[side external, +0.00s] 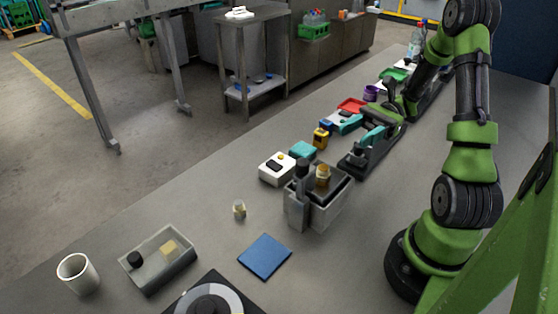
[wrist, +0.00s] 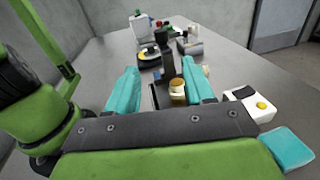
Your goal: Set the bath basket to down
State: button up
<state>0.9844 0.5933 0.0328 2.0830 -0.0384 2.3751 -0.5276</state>
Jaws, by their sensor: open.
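The bath (side external: 325,212) is a grey open box on the bench. A dark basket (side external: 342,187) shows inside its rim; I cannot tell how deep it sits. A dark upright post (side external: 302,172) rises at the bath's left side, and an amber-topped jar (side external: 322,177) stands beside it. The wrist view shows the post (wrist: 168,66) and the jar (wrist: 178,91) ahead, between my fingers in the picture. My gripper (wrist: 160,85) has teal fingers spread apart with nothing held. In the side view, my gripper (side external: 360,132) is behind and right of the bath, apart from it.
A white box with a yellow button (side external: 278,168) and a teal box (side external: 302,150) stand behind the bath. A small vial (side external: 239,210), blue mat (side external: 265,256), clear tray (side external: 187,262), white cup (side external: 77,274) and round device (side external: 212,300) are in front. Bare bench lies right of the mat.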

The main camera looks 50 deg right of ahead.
aim_at(308, 160)
jog(key=w+a, duration=0.1)
jog(key=a, duration=0.4)
jog(key=w+a, duration=0.1)
jog(key=a, duration=0.5)
jog(key=w+a, duration=0.1)
jog(key=a, duration=0.4)
jog(key=shift+w+a+r, duration=0.1)
jog(key=shift+w+a, duration=0.1)
jog(key=shift+a, duration=0.1)
grip_shut()
